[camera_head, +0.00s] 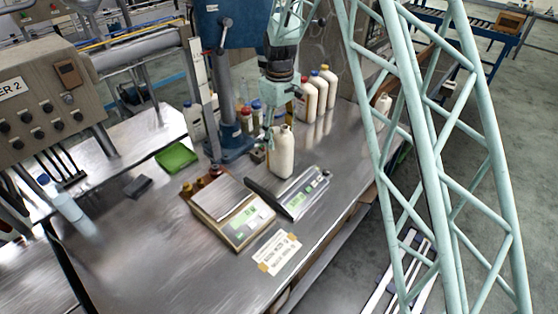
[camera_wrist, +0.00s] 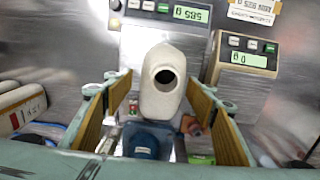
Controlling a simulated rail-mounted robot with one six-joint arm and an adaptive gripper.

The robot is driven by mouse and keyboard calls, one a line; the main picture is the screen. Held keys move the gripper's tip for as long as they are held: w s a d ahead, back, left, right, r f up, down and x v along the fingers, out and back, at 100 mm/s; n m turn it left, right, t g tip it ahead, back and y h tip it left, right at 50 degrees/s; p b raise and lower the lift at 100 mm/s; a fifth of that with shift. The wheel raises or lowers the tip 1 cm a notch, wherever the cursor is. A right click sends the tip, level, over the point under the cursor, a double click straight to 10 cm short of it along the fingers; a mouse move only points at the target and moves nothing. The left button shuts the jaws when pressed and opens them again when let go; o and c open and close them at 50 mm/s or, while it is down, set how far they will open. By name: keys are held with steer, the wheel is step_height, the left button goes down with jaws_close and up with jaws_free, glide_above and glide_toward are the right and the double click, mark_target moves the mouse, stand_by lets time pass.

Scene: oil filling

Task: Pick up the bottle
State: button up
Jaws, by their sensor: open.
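A white, open-mouthed bottle (camera_head: 281,157) stands upright at the far end of a scale on the metal table in the head view. In the wrist view the bottle (camera_wrist: 160,95) is seen from above, with its dark round mouth facing me. My gripper (camera_wrist: 163,100) is open, with its yellow-padded fingers on both sides of the bottle and a visible gap on each side. In the head view my gripper (camera_head: 279,112) is above and around the bottle's top, partly hidden by my own arm.
The scale (camera_head: 303,190) has a green display. A second scale (camera_head: 232,212) is to its left. Several white bottles (camera_head: 318,92) stand behind, right of a blue drill-press-like stand (camera_head: 230,140). A green tray (camera_head: 176,157) lies at left.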

steer(key=shift+a+f, duration=0.1)
steer(key=shift+f, duration=2.5)
steer(key=shift+c, duration=0.4)
steer(key=c, duration=1.7)
steer(key=shift+r, duration=1.8)
steer(key=shift+s+a+r+b, duration=0.25)
steer(key=shift+s+a, duration=0.15)
steer(key=shift+s, duration=2.2)
steer(key=shift+s+a+r+b, duration=0.1)
steer(key=shift+s+a+r, duration=0.25)
steer(key=shift+s, duration=2.2)
steer(key=shift+s+a+r+b, duration=0.2)
steer(key=shift+s+a, duration=0.3)
steer(key=shift+s, duration=2.25)
